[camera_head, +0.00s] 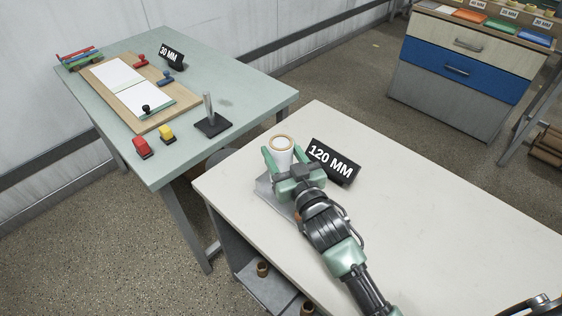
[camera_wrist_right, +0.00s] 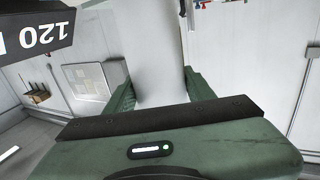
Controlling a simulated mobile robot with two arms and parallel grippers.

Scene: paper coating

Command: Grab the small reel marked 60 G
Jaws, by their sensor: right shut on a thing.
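My right gripper (camera_head: 282,162) is shut on a white paper reel (camera_head: 281,156) with a brown core ring on top. The reel is upright, near the far left corner of the pale table (camera_head: 430,205). In the right wrist view the white reel (camera_wrist_right: 148,50) stands between the two green fingers of my right gripper (camera_wrist_right: 160,95). No 60 G mark is readable on it. I cannot tell whether the reel touches the grey plate (camera_head: 264,186) below. My left gripper is not in view.
A black 120 MM sign (camera_head: 331,161) stands close right of the reel. A green table (camera_head: 225,95) at the left holds a board (camera_head: 158,122), stamps and a black spindle stand (camera_head: 212,126). A drawer cabinet (camera_head: 450,100) stands at the back right.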

